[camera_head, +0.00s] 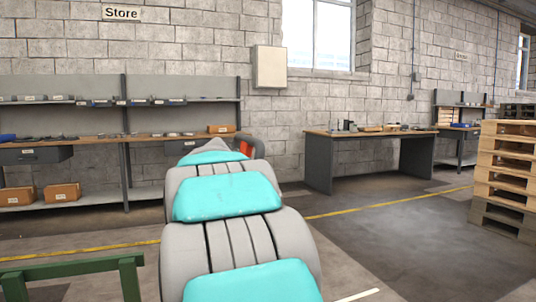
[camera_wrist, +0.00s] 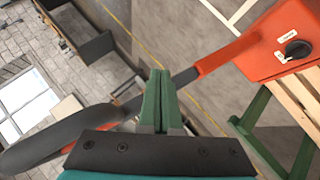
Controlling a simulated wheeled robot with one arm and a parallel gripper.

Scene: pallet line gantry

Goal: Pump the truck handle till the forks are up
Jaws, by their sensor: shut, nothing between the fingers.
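The truck handle shows in the wrist view as a dark loop grip (camera_wrist: 50,143) with an orange inner edge at the left. A dark bar (camera_wrist: 186,77) runs beyond my fingers to an orange arm and an orange-red box (camera_wrist: 283,38) with a black knob. My gripper (camera_wrist: 158,72) is shut and empty, its green fingers in front of the bar. I cannot tell whether they touch it. In the head view, a dark and orange loop (camera_head: 248,146) shows past the end of my arm, which hides my gripper. The forks are not visible.
A green frame (camera_head: 70,268) stands at the lower left. A shelving bench (camera_head: 125,135) and a dark desk (camera_head: 370,145) line the wall. Stacked pallets (camera_head: 508,165) stand at the right. The floor between desk and pallets is clear.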

